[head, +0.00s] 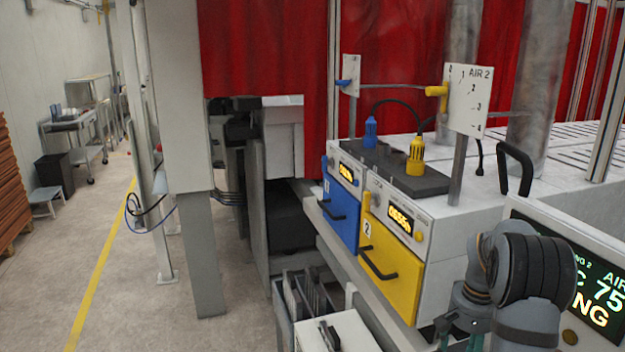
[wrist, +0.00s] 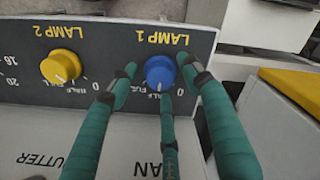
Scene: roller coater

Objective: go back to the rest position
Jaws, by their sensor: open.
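My gripper (wrist: 158,72) has teal fingers and is open in the wrist view. Its fingertips are spread around the blue LAMP 1 knob (wrist: 160,71), one on each side, with a third finger below it. I cannot tell whether any finger touches the knob, and no firm grip shows. In the head view my arm is at the lower right, and the gripper (head: 462,338) is mostly cut off by the bottom edge. The blue knob is not visible there.
The yellow LAMP 2 knob (wrist: 61,67) is left of the blue one. In the head view, the blue drawer (head: 340,214) and yellow drawer (head: 388,262) are shut beside my arm. A lit display (head: 590,285) is behind it at right. Open floor (head: 140,310) lies at left.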

